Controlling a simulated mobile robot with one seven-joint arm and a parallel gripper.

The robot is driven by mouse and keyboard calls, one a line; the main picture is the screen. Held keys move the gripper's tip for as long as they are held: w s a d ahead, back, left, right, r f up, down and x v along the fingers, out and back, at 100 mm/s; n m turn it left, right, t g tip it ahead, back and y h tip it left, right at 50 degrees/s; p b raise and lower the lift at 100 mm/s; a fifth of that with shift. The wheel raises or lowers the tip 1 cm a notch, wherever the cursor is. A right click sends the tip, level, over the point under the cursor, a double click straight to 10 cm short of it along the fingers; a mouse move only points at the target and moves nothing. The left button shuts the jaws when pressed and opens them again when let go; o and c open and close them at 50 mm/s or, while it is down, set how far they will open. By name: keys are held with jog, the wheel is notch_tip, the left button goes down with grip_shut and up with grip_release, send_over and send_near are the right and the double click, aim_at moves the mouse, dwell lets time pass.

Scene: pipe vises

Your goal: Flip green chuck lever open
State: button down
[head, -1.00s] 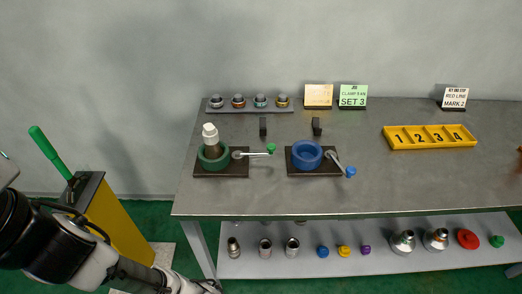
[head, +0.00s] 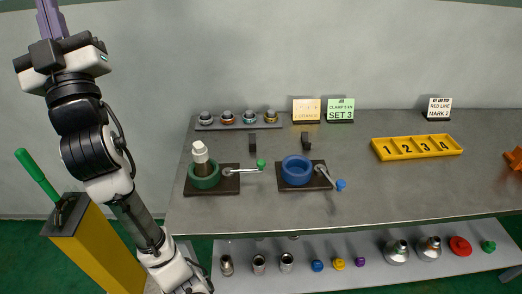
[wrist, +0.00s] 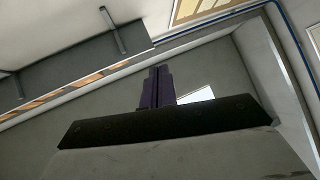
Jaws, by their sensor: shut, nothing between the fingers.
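The green chuck (head: 205,176) is a green ring on a dark base plate at the left of the grey table. A pipe piece with a white top (head: 200,152) stands upright in it. Its lever (head: 245,170) is a silver bar with a green knob (head: 261,164), reaching right from the chuck. My gripper (head: 47,10) is raised at the upper left of the head view, pointing up, well away from the chuck. Its purple fingers also show in the wrist view (wrist: 157,85), closed together and empty. The wrist view shows no chuck, only wall and ceiling parts.
A blue chuck (head: 297,170) with a blue-knobbed lever (head: 340,185) stands to the right. A yellow pedestal (head: 95,250) with a green handle (head: 37,174) is left of the table (head: 370,200). A yellow numbered tray (head: 417,147) lies at the right.

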jog(key=w+d+f+m+g+h, duration=0.1)
jog(key=w+d+f+m+h, duration=0.3)
jog(key=w+d+h, duration=0.65)
jog(key=w+d+f+m+g+h, duration=0.55)
jog(key=w+d+f+g, duration=0.25)
jog(key=w+d+f, duration=0.3)
jog(key=s+d+f+g+y, duration=0.1)
jog(key=d+f+g, duration=0.4)
jog(key=f, duration=0.4)
jog(key=s+d+f+m+g+y, duration=0.1)
jog(key=s+d+f+g, duration=0.1)
jog(key=d+f+g, duration=0.3)
notch_tip(320, 180, down, 4)
jog(key=shift+f+g+y+p, duration=0.15)
jog(key=shift+g+y+p, duration=0.15)
jog(key=shift+g, duration=0.5)
jog(key=shift+m, duration=0.25)
jog(key=b+x, duration=0.1)
jog(key=x, duration=0.9)
jog(key=shift+f+b, duration=0.1)
jog(key=shift+b, duration=0.2)
jog(key=s, duration=0.1)
jog(key=s+a+p, duration=0.1)
jog(key=s, duration=0.1)
jog(key=shift+s+f, duration=0.2)
jog(key=shift+s, duration=0.25)
